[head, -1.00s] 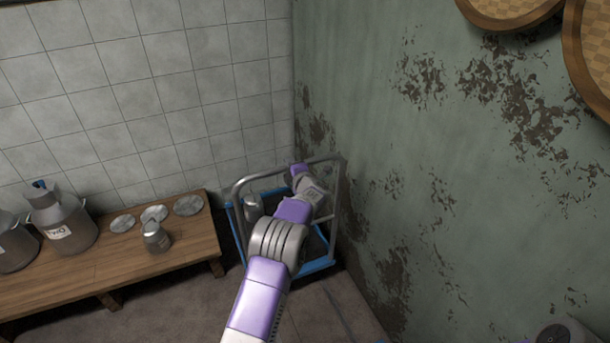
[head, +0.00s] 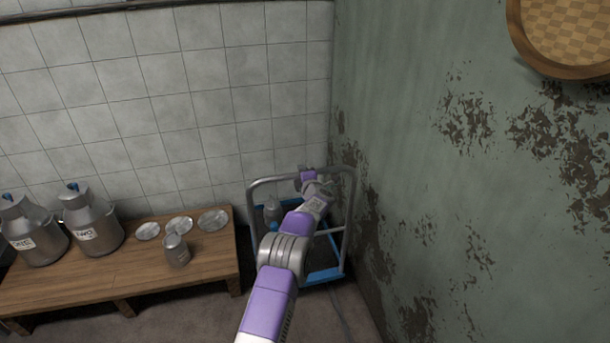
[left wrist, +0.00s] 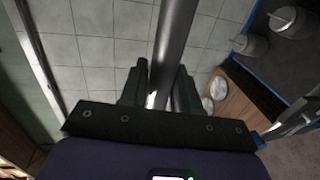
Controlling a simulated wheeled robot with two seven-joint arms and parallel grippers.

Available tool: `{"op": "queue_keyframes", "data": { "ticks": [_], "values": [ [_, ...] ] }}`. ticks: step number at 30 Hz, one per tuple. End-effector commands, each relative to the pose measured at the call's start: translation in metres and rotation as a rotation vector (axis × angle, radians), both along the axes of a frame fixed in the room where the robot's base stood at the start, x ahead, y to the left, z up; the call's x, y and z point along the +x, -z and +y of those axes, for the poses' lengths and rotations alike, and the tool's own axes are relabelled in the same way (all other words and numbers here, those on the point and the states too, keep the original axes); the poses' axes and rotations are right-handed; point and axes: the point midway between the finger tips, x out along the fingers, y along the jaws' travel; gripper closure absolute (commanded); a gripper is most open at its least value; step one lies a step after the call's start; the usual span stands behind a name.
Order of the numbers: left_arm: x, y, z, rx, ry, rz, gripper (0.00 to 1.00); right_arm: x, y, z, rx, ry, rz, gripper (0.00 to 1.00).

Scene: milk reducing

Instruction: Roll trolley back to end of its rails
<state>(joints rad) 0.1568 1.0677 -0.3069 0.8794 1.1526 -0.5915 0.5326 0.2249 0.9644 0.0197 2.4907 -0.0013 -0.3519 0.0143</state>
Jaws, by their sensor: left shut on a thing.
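The trolley has grey tube handles and a blue-edged base (head: 325,276). It stands in the corner between the tiled wall and the green wall. My left arm reaches over it. My left gripper (head: 312,180) is at the top bar of the far tube frame, partly hidden by my wrist. In the left wrist view my left gripper (left wrist: 160,85) is shut on a grey tube (left wrist: 174,40) of the trolley, which runs between the fingers. A metal can (head: 272,211) stands on the trolley base. The right gripper is in neither view.
A wooden bench (head: 205,270) stands close left of the trolley, with milk cans (head: 92,222), round lids (head: 213,220) and a small can (head: 176,250). The peeling green wall (head: 400,200) is close on the right. A thin line (head: 342,312) runs along the floor near it.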

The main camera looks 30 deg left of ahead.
Motion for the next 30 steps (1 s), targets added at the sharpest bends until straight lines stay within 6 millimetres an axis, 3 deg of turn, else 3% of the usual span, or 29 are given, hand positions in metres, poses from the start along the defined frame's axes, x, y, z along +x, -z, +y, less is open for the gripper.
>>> {"op": "queue_keyframes", "data": {
  "ticks": [6, 7, 10, 22, 30],
  "values": [
    [0.001, -0.006, 0.002, 0.007, 0.002, -0.008, 1.00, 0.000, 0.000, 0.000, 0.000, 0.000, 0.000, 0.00],
    [0.001, -0.006, 0.002, 0.007, 0.002, -0.008, 0.67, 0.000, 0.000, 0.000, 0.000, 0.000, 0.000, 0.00],
    [0.001, -0.006, 0.002, 0.007, 0.001, -0.008, 0.52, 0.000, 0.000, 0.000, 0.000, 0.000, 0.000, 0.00],
    [-0.001, -0.005, -0.001, 0.004, 0.001, -0.005, 0.51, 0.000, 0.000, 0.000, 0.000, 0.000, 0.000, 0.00],
    [-0.016, -0.009, -0.017, 0.003, 0.003, -0.004, 0.51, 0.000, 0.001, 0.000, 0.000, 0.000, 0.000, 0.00]
  ]
}}
